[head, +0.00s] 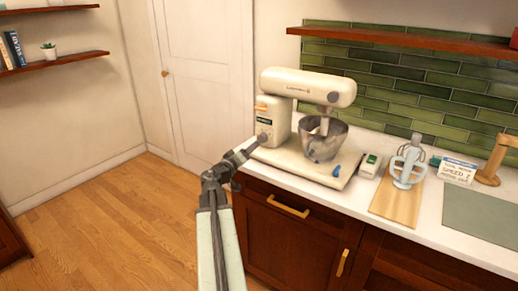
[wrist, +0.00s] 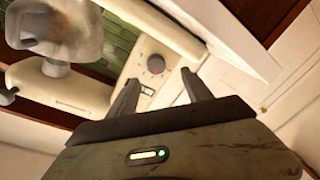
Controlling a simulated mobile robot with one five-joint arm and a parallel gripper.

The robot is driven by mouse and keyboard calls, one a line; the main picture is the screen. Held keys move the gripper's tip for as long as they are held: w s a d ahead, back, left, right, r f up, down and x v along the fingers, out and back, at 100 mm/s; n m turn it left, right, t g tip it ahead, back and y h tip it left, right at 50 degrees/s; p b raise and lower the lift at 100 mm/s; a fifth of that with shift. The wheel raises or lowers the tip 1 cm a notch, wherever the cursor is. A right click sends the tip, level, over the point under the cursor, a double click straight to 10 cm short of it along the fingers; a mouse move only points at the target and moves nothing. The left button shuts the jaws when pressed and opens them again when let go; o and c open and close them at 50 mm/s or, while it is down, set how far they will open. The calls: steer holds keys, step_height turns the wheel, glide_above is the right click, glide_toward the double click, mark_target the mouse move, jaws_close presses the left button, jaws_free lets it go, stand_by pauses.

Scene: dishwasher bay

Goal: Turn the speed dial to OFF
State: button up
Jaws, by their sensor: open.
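A cream stand mixer (head: 307,87) stands on the white counter. Its dark round speed dial (wrist: 156,64) is on the side of the mixer's column, and it also shows in the head view (head: 263,137), small and close to my gripper. My gripper (wrist: 160,76) is open and empty. In the wrist view the dial lies just beyond the fingertips, roughly between them; I see no contact. In the head view my gripper (head: 250,145) reaches up to the column's lower left. The dial's marks are too small to read.
A metal bowl (head: 324,139) sits under the mixer head. A small boxed switch (head: 369,166), a wooden board (head: 398,200) with a whisk-like attachment (head: 408,165) and a sign card (head: 457,170) are to the right. Floor (head: 95,215) is clear at left.

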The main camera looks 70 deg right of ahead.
mark_target(261, 139)
steer(key=shift+s+d+r, duration=0.2)
steer(key=shift+s+d, duration=0.1)
steer(key=shift+s, duration=0.1)
steer(key=d, duration=0.5)
steer(key=s+d, duration=0.1)
steer(key=d, duration=0.1)
steer(key=shift+d, duration=0.35)
steer(key=c, duration=1.1)
steer(key=shift+a, duration=0.2)
jaws_close()
steer(key=shift+d, duration=0.1)
